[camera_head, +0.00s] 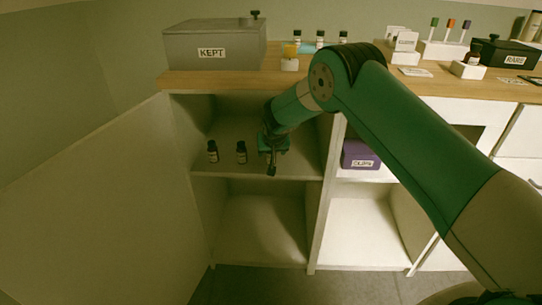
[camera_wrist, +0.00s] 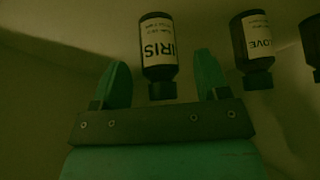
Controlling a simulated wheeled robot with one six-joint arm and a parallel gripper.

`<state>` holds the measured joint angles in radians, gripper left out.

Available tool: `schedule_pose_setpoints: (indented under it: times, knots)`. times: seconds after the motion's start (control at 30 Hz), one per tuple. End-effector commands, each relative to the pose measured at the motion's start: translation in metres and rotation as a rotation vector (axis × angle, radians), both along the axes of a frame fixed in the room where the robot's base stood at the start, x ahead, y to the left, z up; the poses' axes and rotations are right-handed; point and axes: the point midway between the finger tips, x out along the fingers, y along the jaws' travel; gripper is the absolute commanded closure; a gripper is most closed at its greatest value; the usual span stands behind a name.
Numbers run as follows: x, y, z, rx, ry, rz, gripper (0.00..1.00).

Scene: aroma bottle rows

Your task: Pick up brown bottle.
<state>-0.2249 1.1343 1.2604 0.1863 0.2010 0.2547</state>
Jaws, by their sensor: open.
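Dark brown bottles with black caps and white labels stand on the upper shelf of the open cupboard. In the head view one stands at the left (camera_head: 212,152) and one in the middle (camera_head: 241,153). In the wrist view, which looks upside down, a bottle labelled IRIS (camera_wrist: 157,45) shows between my fingers' line, beyond the jaws. A bottle whose label ends in LOVE (camera_wrist: 252,45) is to its right, and a third (camera_wrist: 312,45) is cut off by the edge. My gripper (camera_head: 272,162) is open and empty at the shelf front, hiding the IRIS bottle in the head view.
The shelf's side walls and the wooden counter (camera_head: 180,78) above enclose the space. On the counter are a grey KEPT box (camera_head: 215,45) and several small bottles (camera_head: 320,38). A purple box (camera_head: 358,155) sits in the right compartment. The lower shelf (camera_head: 260,225) is empty.

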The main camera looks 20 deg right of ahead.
Motion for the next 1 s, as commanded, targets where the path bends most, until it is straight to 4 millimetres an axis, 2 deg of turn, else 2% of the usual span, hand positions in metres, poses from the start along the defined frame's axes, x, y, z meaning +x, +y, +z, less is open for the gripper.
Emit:
schedule_pose_setpoints:
  times: [0.1, 0.37, 0.4, 0.63, 1.0]
  knots:
    - [0.0082, -0.001, -0.0125, 0.0, -0.001, 0.0, 0.32]
    - [0.0105, -0.0011, -0.0152, -0.001, -0.001, 0.001, 0.32]
    - [0.0105, -0.0011, -0.0152, -0.001, -0.001, 0.001, 0.34]
    - [0.0105, -0.001, -0.015, 0.0, -0.001, 0.0, 0.86]
    - [0.0109, -0.0009, -0.01, 0.0, -0.003, 0.001, 0.86]
